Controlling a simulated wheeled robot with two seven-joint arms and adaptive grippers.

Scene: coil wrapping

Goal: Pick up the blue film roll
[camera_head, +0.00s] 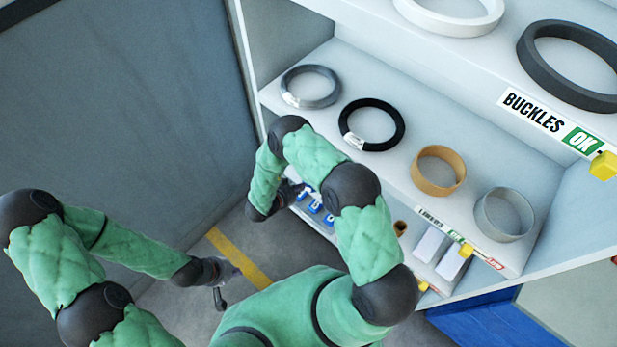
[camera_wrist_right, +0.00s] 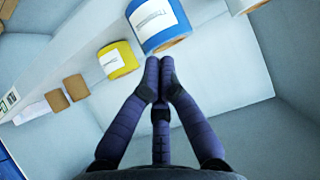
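The blue film roll (camera_wrist_right: 158,22) carries a white label and lies at the top centre of the right wrist view. My right gripper (camera_wrist_right: 160,66) has its dark fingers drawn together at the tips, just below the roll's near edge. Nothing shows between the fingertips; whether they touch the roll cannot be told. In the head view my right arm reaches down to the lower shelf, and its gripper is mostly hidden behind the arm and shelf edge. My left gripper (camera_head: 226,282) hangs over the floor at the lower left, away from the shelf; its finger state is unclear.
A yellow roll (camera_wrist_right: 118,60) stands left of the blue roll, close by. Small brown rolls (camera_wrist_right: 66,95) lie further left. Above, a shelf holds a grey ring (camera_head: 311,87), a black ring (camera_head: 372,124), a tan ring (camera_head: 438,171) and a silver ring (camera_head: 504,215). The shelf edge is close to my right arm.

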